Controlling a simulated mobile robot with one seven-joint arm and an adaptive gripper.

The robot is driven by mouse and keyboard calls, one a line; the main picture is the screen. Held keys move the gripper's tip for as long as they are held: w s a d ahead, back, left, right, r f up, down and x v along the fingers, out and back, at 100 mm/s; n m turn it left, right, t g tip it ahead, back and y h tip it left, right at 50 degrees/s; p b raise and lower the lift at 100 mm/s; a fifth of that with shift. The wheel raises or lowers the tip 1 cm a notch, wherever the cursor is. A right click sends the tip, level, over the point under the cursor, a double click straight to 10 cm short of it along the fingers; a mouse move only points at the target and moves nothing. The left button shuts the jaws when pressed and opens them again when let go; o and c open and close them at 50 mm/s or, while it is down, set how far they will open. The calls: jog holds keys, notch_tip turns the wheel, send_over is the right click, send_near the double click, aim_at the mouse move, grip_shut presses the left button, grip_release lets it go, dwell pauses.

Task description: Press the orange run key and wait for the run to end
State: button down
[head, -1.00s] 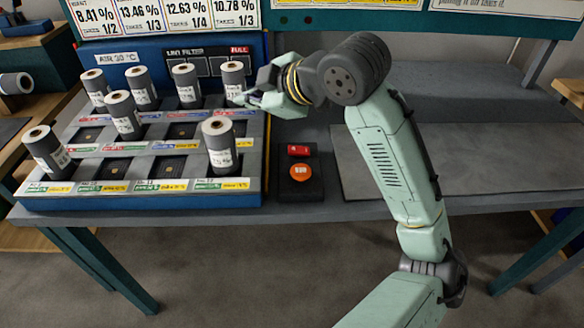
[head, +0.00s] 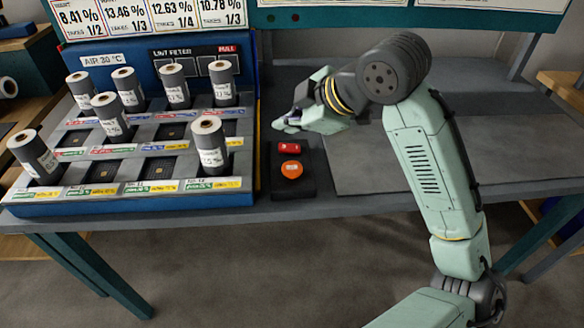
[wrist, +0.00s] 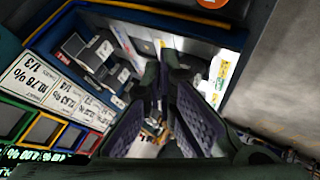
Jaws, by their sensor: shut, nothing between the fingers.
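The orange run key (head: 291,170) is a round button on the front of a small black box (head: 293,188) at the right of the rack. It also shows cut off at the top edge of the wrist view (wrist: 211,2). My gripper (head: 283,125) is shut and empty, above and behind the red piece in the head view, apart from the orange key. In the wrist view its fingers (wrist: 172,68) point toward the rack.
The blue-edged rack (head: 130,198) left of the key box holds several upright grey rolls, with some slots empty. A bare grey mat (head: 400,165) lies right of the box.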

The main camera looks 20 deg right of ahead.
aim_at(290, 170)
jog(key=shift+f+b, duration=2.9)
jog(key=shift+f, duration=1.1)
jog(key=shift+f+b, duration=0.4)
jog(key=shift+f, duration=0.05)
jog(key=shift+f+b, duration=0.5)
jog(key=shift+f, duration=0.15)
jog(key=shift+r, duration=0.2)
jog(key=shift+r+p, duration=0.8)
jog(key=shift+r, duration=0.05)
notch_tip(290, 170, up, 5)
jog(key=p, duration=0.4)
jog(key=shift+r, duration=0.1)
